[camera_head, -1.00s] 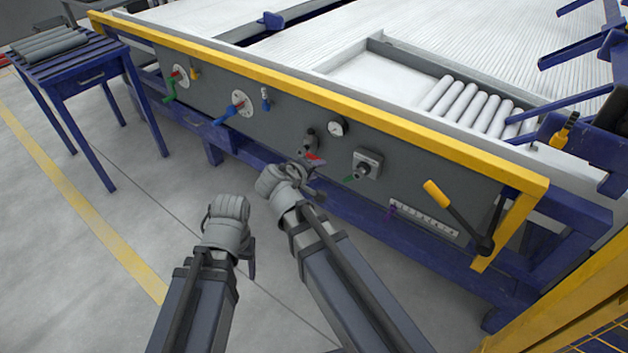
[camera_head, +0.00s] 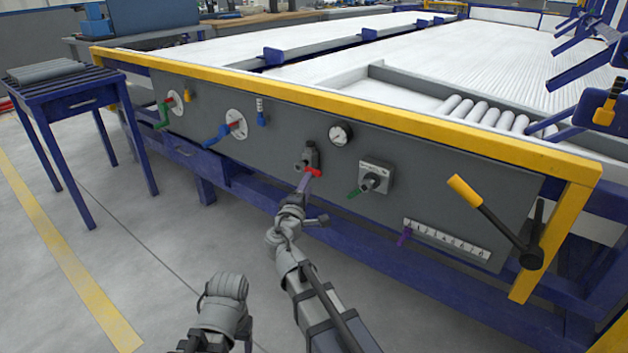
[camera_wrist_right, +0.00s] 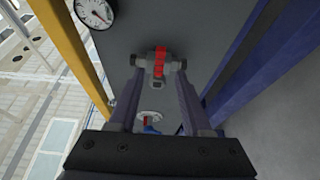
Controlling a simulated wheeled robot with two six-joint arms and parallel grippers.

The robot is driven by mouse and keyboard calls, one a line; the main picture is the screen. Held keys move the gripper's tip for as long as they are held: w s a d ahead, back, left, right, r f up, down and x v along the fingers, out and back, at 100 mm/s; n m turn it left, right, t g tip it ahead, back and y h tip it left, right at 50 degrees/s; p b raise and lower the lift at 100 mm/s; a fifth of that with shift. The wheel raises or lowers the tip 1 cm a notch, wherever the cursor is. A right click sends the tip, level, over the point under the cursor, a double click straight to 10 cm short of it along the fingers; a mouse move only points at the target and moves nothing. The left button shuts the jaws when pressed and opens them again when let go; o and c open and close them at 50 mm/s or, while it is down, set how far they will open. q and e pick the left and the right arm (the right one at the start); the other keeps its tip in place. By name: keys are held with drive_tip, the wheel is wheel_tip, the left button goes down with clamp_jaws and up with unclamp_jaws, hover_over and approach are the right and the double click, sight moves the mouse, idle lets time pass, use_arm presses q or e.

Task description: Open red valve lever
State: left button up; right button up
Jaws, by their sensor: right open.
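The red valve lever (camera_head: 313,172) is on a small grey valve (camera_head: 310,155) on the dark panel, below the round gauge. In the right wrist view the red lever (camera_wrist_right: 160,63) lies between my right fingertips, across the valve body. My right gripper (camera_head: 304,183) reaches up to the lever from below; in its wrist view the right gripper (camera_wrist_right: 161,68) is open, one finger on each side of the lever. I cannot tell whether the fingers touch it. My left gripper (camera_head: 226,290) hangs low, away from the panel; its fingers are not clear.
Beside the valve are the gauge (camera_head: 340,134), a grey switch box with a green handle (camera_head: 375,177), and a blue valve handle (camera_head: 217,134). A yellow-gripped lever (camera_head: 466,191) is at right. A yellow rail (camera_head: 330,101) runs above the panel.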

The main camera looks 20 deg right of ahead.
sight(314, 170)
drive_tip(key=x, duration=0.7)
drive_tip(key=shift+w+d, duration=0.25)
drive_tip(key=shift+w, duration=0.1)
clamp_jaws()
idle(1.2)
